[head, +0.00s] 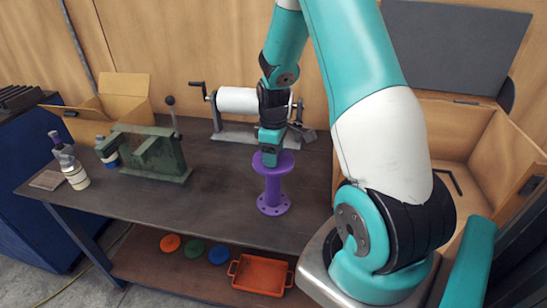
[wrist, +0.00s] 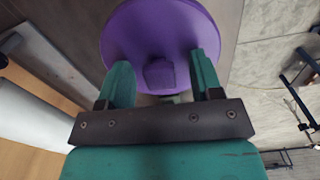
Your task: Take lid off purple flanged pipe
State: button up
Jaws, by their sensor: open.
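The purple flanged pipe (head: 272,190) stands upright on the dark workbench, its wide base flange flat on the top. A purple disc-shaped lid (head: 287,163) sits at its upper end; in the wrist view the lid (wrist: 125,35) is a round plate with a small block-like knob (wrist: 160,74). My gripper (head: 270,157) is right above the pipe's top. In the wrist view my gripper (wrist: 160,80) is open, with one green finger on each side of the knob. A gap shows between knob and fingers. The lid hides the pipe's mouth.
The workbench (head: 220,210) holds a green vise-like tool (head: 150,155), a white roll on a stand (head: 238,101), a cardboard box (head: 115,105) and bottles at the left. An orange tray (head: 260,275) and coloured discs lie on the lower shelf. Bench space left of the pipe is clear.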

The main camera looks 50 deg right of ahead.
jog(key=shift+c, duration=0.4)
jog(key=c, duration=0.9)
